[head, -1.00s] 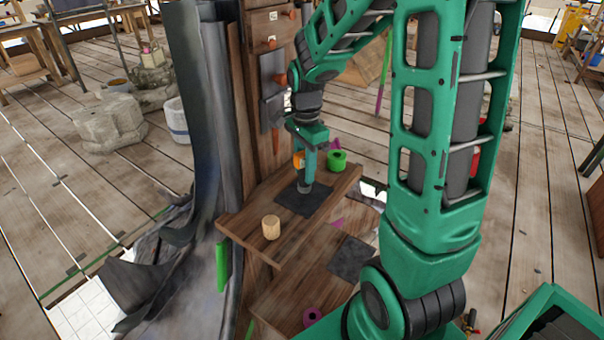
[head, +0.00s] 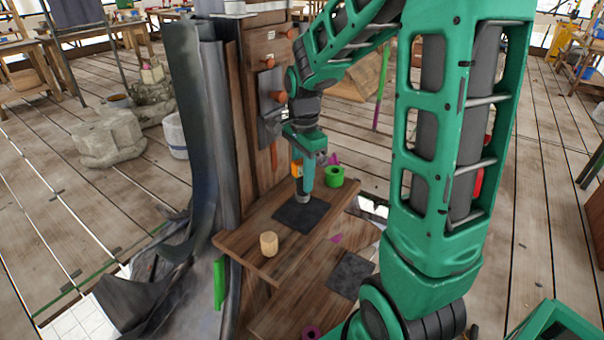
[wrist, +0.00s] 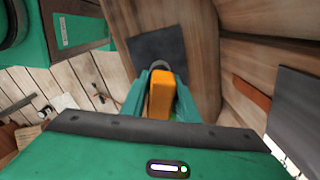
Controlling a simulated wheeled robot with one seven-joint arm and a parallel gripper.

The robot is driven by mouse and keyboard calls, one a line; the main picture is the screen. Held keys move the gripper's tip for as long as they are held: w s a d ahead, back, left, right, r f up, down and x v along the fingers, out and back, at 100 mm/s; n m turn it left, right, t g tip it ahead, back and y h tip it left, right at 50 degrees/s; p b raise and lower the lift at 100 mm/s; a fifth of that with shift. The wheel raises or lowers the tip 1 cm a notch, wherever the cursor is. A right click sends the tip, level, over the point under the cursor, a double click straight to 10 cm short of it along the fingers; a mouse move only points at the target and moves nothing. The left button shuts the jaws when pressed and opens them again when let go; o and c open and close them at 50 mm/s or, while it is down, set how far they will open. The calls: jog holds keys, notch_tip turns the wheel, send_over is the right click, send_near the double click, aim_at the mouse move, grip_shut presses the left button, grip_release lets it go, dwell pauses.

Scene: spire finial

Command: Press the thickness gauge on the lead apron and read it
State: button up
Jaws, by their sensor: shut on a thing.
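My gripper (head: 304,180) is shut on an orange thickness gauge (wrist: 160,96), which also shows as a small orange patch in the head view (head: 297,168). The gauge's round grey end (wrist: 160,66) points toward a dark grey square sheet, which looks like the lead apron (head: 301,217). The sheet lies flat on a wooden shelf and also shows in the wrist view (wrist: 150,47). The grey end is over the sheet's edge region; I cannot tell whether it touches. The gauge's reading is not visible.
A pale wooden cylinder (head: 269,244) stands on the shelf (head: 243,239) left of the sheet. A green ring-shaped thing (head: 334,177) is at the shelf's back right. A second dark sheet (head: 350,275) lies on a lower board. Large dark draped sheets (head: 190,130) stand at left.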

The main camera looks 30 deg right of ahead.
dwell(0.4)
jog(key=shift+f, duration=2.35)
jog(key=o, duration=1.2)
jog(key=shift+o, duration=0.2)
notch_tip(320, 180, up, 11)
jog(key=shift+w+f, duration=0.1)
jog(key=shift+f, duration=0.05)
